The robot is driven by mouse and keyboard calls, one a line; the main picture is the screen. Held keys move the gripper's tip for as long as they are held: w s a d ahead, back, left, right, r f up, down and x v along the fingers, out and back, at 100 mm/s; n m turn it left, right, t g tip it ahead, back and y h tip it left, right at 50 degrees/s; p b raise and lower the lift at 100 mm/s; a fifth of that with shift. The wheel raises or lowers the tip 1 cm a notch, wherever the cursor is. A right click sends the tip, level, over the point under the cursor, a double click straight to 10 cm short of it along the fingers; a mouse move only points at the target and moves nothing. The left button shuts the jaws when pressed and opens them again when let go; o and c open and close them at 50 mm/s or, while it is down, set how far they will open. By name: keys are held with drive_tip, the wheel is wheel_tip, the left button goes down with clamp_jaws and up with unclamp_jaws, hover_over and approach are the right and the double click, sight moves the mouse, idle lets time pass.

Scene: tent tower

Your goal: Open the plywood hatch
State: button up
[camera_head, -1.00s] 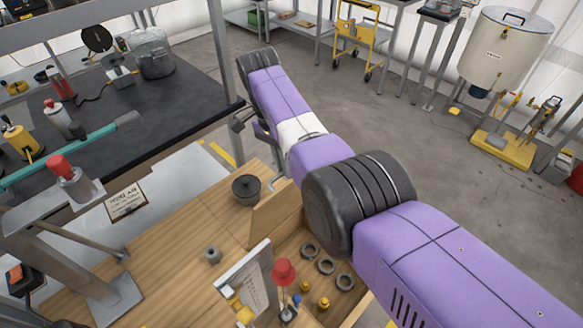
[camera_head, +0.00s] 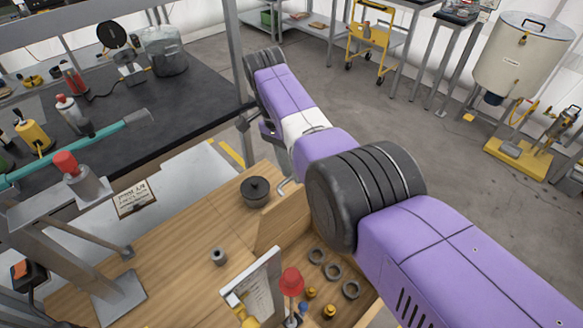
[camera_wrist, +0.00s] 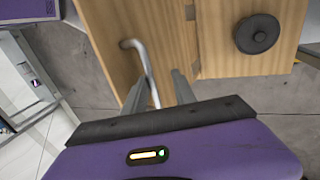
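The plywood hatch (camera_head: 284,216) stands tilted up from the wooden bench top, beside an open compartment. In the wrist view the hatch (camera_wrist: 112,22) fills the upper middle, with hinge-like pieces along its right edge. Its bent metal handle (camera_wrist: 142,58) runs down between the fingers of my gripper (camera_wrist: 158,92). The fingers are apart, with a gap around the handle, and I see no firm grip on it. In the head view the handle (camera_head: 284,187) shows only in part, and my arm hides the gripper's fingertips.
The compartment holds several dark rings (camera_head: 333,271) and brass pieces.

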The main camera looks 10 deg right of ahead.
drive_tip(key=shift+w+r, duration=0.1)
drive_tip(key=shift+r, duration=0.05)
wheel_tip(320, 180, up, 20)
drive_tip(key=p, duration=1.2)
idle(0.6)
